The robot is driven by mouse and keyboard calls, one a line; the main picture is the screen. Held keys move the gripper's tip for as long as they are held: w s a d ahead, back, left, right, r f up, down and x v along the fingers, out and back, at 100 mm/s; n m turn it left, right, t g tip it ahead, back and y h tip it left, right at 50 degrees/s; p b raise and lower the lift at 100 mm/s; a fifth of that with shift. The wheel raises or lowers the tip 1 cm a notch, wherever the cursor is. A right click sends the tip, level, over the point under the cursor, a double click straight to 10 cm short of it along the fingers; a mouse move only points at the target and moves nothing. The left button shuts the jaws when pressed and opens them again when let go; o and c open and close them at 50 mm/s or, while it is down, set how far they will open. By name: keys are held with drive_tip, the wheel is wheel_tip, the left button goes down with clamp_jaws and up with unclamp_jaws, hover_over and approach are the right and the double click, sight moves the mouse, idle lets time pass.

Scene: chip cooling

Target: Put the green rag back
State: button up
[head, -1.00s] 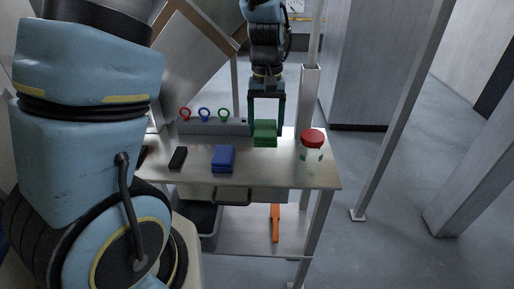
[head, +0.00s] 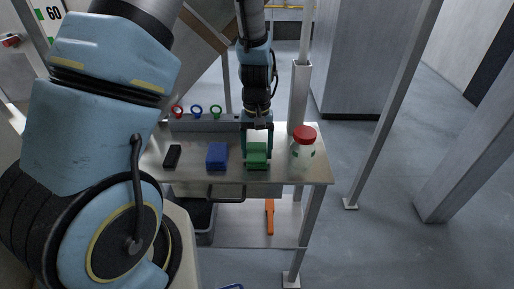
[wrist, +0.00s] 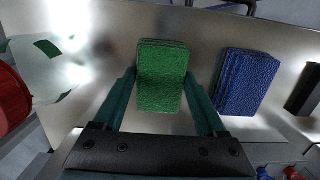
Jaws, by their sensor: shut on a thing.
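The green rag (head: 256,161) is a folded block at the table's front part, between the blue rag (head: 217,155) and the jar with the red lid (head: 303,150). My gripper (head: 257,153) points down from above and is shut on the green rag. In the wrist view the green rag (wrist: 162,72) sits between the two dark teal fingers, and the blue rag (wrist: 248,82) lies to its right, apart from it. The green rag is at or just above the tabletop; I cannot tell whether it touches.
A black block (head: 173,156) lies left of the blue rag on the metal table (head: 285,172). A grey rack with red, blue and green rings (head: 216,112) stands at the back. An orange tool (head: 269,215) is on the lower shelf. A metal post rises behind the jar.

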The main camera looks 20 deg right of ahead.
sight(257, 149)
drive_tip(key=shift+f, duration=0.15)
drive_tip(key=o, duration=1.2)
drive_tip(key=shift+o, duration=0.2)
wheel_tip(257, 149, up, 12)
drive_tip(key=w+b, duration=0.1)
drive_tip(key=b, duration=0.2)
drive_tip(key=s+a+r+n+t, duration=0.1)
drive_tip(key=s+a+n+t, duration=0.1)
drive_tip(key=a, duration=2.1)
drive_tip(key=shift+s+a+t+h, duration=0.25)
drive_tip(key=shift+a+t+h, duration=0.05)
drive_tip(key=shift+t, duration=0.1)
